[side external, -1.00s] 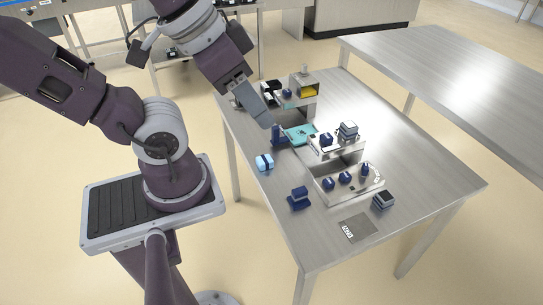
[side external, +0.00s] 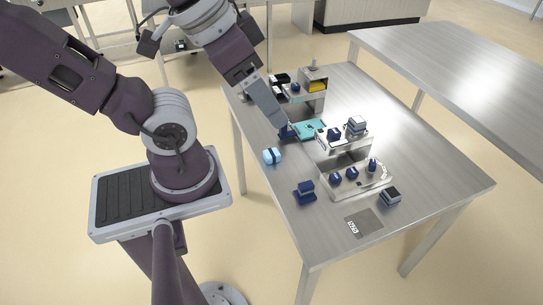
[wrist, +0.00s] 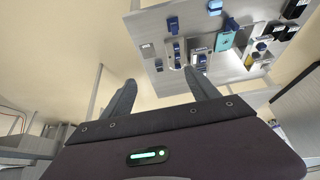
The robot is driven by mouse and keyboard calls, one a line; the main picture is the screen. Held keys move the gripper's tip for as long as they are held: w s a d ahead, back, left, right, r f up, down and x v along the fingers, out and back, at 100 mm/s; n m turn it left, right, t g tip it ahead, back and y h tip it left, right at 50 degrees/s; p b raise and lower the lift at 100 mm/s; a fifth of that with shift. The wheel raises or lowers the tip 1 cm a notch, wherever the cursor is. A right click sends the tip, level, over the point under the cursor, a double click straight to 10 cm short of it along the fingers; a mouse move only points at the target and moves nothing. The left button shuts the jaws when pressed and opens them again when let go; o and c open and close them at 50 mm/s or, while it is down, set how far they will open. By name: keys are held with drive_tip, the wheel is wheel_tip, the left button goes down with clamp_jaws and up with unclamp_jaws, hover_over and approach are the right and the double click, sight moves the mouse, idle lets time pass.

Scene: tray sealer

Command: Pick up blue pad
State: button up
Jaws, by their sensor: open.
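Several blue things lie on the steel table, and I cannot tell for sure which is the blue pad. A light blue block with a dark band (side external: 271,156) sits near the table's left edge; it also shows at the top of the wrist view (wrist: 215,7). A dark blue stepped piece (side external: 305,192) lies in front of it. A flat teal piece (side external: 312,127) lies behind. My gripper (wrist: 160,76) is open and empty in the wrist view. In the side view its end (side external: 283,122) hangs beside the teal piece, partly hiding a dark blue upright piece (side external: 288,132).
A metal fixture (side external: 345,178) holds several dark blue knobs. A raised shelf with a grey-topped block (side external: 356,125) stands behind it. A rack with a yellow bin (side external: 318,86) is at the back. The right side of the table is clear.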

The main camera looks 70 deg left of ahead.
drive_tip(key=w+a+f+n+g, duration=0.1)
drive_tip(key=w+a+f+n, duration=0.25)
drive_tip(key=w, duration=0.35)
drive_tip(key=n+g, duration=0.5)
drive_tip(key=n, duration=1)
hover_over(272, 153)
drive_tip(key=shift+m, duration=0.25)
drive_tip(key=f, duration=2.8)
drive_tip(key=shift+s+a, duration=0.15)
drive_tip(key=shift+s, duration=0.2)
drive_tip(key=f, duration=0.6)
drive_tip(key=shift+w, duration=0.3)
drive_tip(key=c, duration=1.4)
wheel_tip(272, 153, up, 10)
drive_tip(key=shift+r, duration=0.1)
drive_tip(key=shift+c, duration=0.2)
